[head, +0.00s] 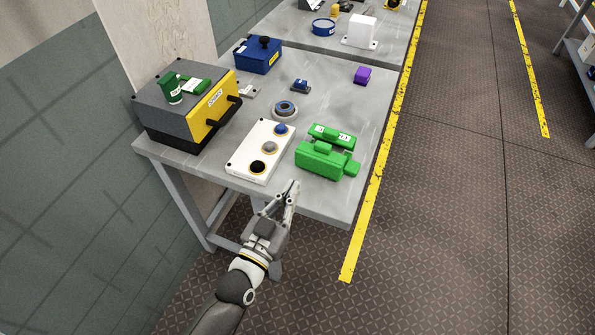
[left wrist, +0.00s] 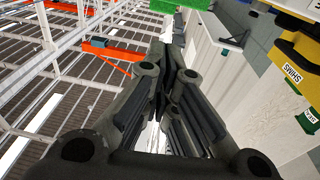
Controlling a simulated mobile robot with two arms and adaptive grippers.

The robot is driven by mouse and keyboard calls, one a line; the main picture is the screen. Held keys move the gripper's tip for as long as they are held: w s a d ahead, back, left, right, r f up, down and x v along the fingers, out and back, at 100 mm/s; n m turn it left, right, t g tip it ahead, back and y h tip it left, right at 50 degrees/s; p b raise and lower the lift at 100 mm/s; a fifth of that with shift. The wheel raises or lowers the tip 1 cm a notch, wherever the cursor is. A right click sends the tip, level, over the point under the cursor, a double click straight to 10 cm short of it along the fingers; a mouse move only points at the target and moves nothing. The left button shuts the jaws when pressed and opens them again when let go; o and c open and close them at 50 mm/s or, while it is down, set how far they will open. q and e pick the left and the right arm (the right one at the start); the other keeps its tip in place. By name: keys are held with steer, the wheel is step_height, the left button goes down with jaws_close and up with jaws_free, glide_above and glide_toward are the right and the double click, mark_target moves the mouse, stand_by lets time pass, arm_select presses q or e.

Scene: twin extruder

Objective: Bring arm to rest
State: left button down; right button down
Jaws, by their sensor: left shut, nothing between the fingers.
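My right gripper is not in view.
A blue box (head: 258,58), a ring-shaped part (head: 286,108) and a purple block (head: 362,75) stand farther back. The floor at right (head: 455,200) is clear.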

arm_select(q)
steer(key=s+a+f+g+y, duration=0.1)
steer(key=s+a+f+g, duration=0.25)
steer(key=f, duration=0.85)
steer(key=s+a+f+g+y, duration=0.2)
steer(key=s+f, duration=0.2)
steer(key=f, duration=0.8)
steer(key=s+a+f+g+y, duration=0.1)
steer(key=s+a+f+g, duration=0.25)
steer(key=f, duration=0.75)
steer(key=s+a+f+g+y, duration=0.1)
steer(key=s+a+f+g, duration=0.1)
steer(key=s+f, duration=0.3)
steer(key=s+a+f+n+g+y, duration=0.1)
steer(key=s+a+f+g, duration=0.2)
steer(key=s, duration=1)
steer(key=s+a+f+n+g+y, duration=0.1)
steer(key=s+a+f, duration=0.3)
steer(key=s+f, duration=0.4)
steer(key=shift+s+a+g, duration=0.35)
steer(key=shift+s+g, duration=0.4)
steer(key=shift+g, duration=0.05)
steer(key=shift+f, duration=0.1)
